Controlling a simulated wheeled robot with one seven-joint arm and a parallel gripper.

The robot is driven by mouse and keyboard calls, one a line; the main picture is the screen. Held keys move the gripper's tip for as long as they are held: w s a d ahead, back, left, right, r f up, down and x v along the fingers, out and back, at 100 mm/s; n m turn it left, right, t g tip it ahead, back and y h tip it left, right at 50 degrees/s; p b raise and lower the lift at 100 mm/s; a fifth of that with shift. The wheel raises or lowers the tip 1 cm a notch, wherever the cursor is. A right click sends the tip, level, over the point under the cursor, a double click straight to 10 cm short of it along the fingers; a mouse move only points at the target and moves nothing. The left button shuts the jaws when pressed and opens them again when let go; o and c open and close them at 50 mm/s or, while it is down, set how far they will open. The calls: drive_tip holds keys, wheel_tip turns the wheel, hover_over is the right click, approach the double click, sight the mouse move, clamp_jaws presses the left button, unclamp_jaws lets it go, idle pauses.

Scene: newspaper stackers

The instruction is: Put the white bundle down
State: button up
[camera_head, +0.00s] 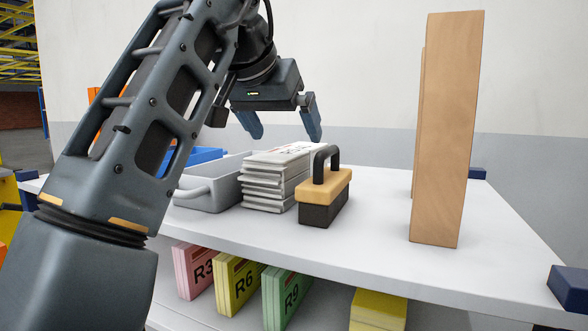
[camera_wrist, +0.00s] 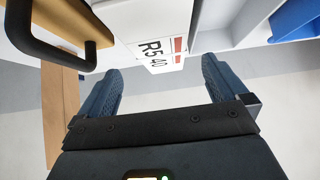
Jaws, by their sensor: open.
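The white bundle (camera_head: 283,157) lies on top of a stack of grey-white bundles on the table, between a grey tray and a block with a handle. In the wrist view the white bundle (camera_wrist: 152,28) shows a label reading "R5 40" with a red stripe. My gripper (camera_head: 283,128) is open and empty above the stack, fingers pointing down. In the wrist view my gripper (camera_wrist: 162,70) has its fingers spread apart, with the bundle ahead of them and not between them.
The grey tray (camera_head: 206,190) stands left of the stack, with a blue bin (camera_head: 193,156) behind. The black-handled block (camera_head: 325,190) stands close on the right. A tall wooden panel (camera_head: 447,130) rises further right. The white table (camera_head: 370,245) is bare between them; coloured bundles sit below.

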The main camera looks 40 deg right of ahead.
sight(292, 149)
drive_tip(key=x, duration=0.4)
drive_tip(key=shift+f, duration=0.1)
clamp_jaws()
idle(0.8)
drive_tip(key=shift+w, duration=0.1)
